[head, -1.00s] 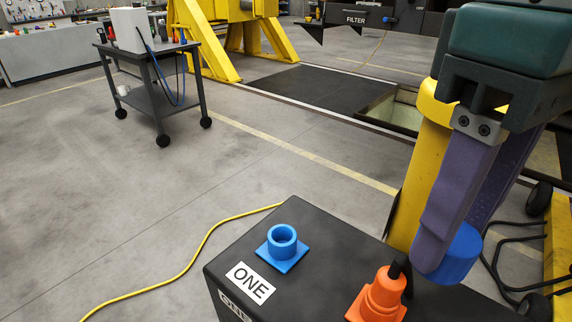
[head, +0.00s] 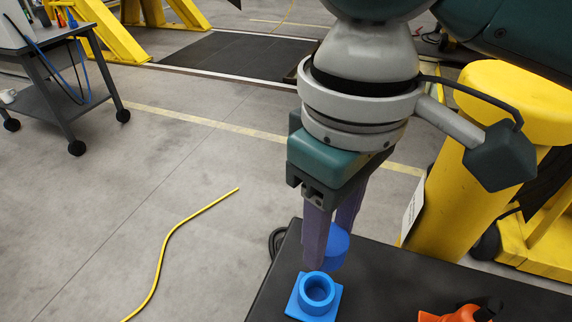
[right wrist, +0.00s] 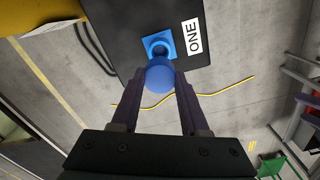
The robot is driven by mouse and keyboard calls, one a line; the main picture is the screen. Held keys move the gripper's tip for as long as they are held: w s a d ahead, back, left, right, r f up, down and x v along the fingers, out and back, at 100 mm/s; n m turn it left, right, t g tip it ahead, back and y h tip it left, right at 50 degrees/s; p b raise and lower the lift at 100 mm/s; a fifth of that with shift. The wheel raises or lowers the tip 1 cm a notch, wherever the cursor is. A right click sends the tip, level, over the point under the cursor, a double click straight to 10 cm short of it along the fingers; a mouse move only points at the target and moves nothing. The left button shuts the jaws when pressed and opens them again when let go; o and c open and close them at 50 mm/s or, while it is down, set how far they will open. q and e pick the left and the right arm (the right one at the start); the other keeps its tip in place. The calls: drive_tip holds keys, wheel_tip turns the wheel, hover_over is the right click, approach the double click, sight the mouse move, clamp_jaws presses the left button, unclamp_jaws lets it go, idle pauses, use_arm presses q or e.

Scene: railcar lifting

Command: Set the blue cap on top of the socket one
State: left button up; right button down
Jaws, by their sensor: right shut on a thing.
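The blue cap (head: 335,246) is a short blue cylinder held between the purple fingers of my right gripper (head: 325,243). It also shows in the right wrist view (right wrist: 160,76), between the fingertips of the gripper (right wrist: 158,88). Socket one (head: 306,306) is a blue square base with a round open collar on the black box top. In the head view the cap is just behind and above the socket, and the collar opening shows clear. In the right wrist view the cap overlaps part of the socket (right wrist: 154,43). My left gripper is not in view.
The black box (head: 385,280) bears an orange connector (head: 455,314) at the lower right. A yellow post (head: 440,200) stands behind the box. A yellow cable (head: 165,250) crosses the floor.

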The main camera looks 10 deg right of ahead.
wheel_tip(320, 180, down, 8)
drive_tip(key=shift+w+r+b, duration=0.1)
drive_tip(key=shift+r+b, duration=0.05)
drive_tip(key=shift+b, duration=0.2)
drive_tip(key=shift+a+f, duration=0.1)
drive_tip(key=shift+f, duration=0.4)
drive_tip(key=shift+c, duration=2)
unclamp_jaws()
wheel_tip(320, 180, up, 13)
drive_tip(key=shift+r+p, duration=0.1)
drive_tip(key=shift+p, duration=0.55)
